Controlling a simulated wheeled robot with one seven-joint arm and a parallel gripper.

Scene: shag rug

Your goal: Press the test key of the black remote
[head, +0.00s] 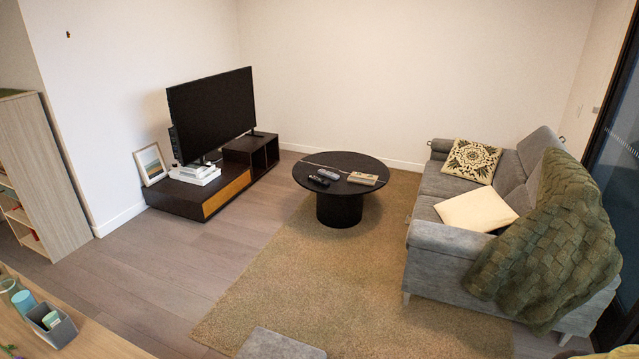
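A small black remote (319,180) lies on the round dark coffee table (341,206), near its left front edge. Beside it lies a grey remote-like object (327,173). The keys are too small to make out, so I cannot tell which is the test key. My gripper is not in the head view.
A beige box-like object (362,178) and a thin stick (322,165) also lie on the table. A grey sofa (440,240) stands right, a TV bench (190,198) left. A grey stool (280,345) is at the front. The rug (290,280) between is clear.

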